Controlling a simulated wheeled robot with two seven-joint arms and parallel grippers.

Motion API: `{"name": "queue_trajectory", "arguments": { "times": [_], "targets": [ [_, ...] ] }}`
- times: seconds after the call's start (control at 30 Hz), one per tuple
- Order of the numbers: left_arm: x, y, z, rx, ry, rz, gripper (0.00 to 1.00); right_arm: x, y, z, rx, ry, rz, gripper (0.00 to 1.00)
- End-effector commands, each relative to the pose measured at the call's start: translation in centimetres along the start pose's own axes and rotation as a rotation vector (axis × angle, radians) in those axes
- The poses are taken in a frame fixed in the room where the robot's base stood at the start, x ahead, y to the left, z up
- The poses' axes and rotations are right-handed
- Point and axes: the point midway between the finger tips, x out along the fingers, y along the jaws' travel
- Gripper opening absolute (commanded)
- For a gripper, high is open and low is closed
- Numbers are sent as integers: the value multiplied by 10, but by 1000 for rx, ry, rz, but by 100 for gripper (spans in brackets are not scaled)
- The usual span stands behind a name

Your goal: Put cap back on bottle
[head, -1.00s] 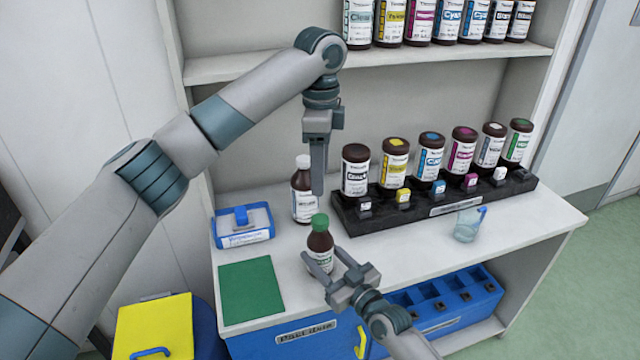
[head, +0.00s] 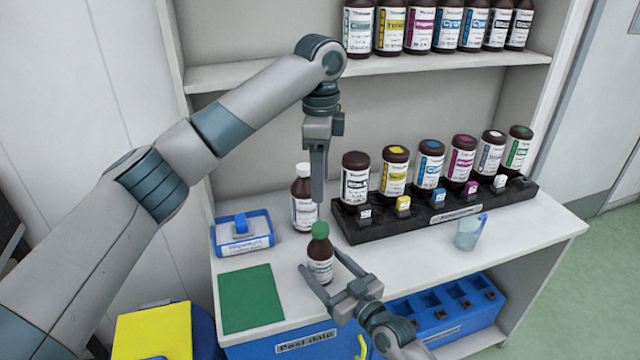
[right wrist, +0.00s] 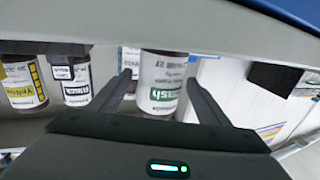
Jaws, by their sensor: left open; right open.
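A small brown bottle with a white label (head: 320,269) stands upright near the front of the counter. Its green cap (head: 320,229) sits on its top. The bottle's label also shows in the right wrist view (right wrist: 161,85), upside down between the fingers; the cap is not visible there. My right gripper (head: 321,260) is open, its fingers low around the bottle with gaps at both sides. My left gripper (head: 318,198) is open, seen edge-on, pointing down just above and behind the green cap. It partly covers a brown bottle with a white cap (head: 301,185) behind.
A black rack (head: 400,228) with several large ink bottles stands at the right, a clear cup (head: 468,233) before it. A blue box (head: 243,233) and a green mat (head: 250,299) lie left. A blue crate (head: 440,300) is on the lower shelf.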

Motion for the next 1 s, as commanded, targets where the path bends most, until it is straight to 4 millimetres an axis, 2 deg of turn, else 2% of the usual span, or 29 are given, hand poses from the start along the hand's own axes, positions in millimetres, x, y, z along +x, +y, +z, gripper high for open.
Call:
{"name": "queue_trajectory", "arguments": {
  "times": [0.27, 0.7, 0.83, 1.0],
  "targets": [
    [7, 0, 0, 0, 0, 0, 53, -41, 0, 2, -1, 0, 0, 70],
    [21, 0, 0, 0, 0, 0, 53, -129, 0, 3, -3, -2, 0, 70],
    [24, 0, 0, 0, 0, 0, 53, -148, 0, 2, -1, -2, 0, 70],
    [26, 0, 0, 0, 0, 0, 53, -162, 0, 1, -2, 0, 0, 70]
  ]
}}
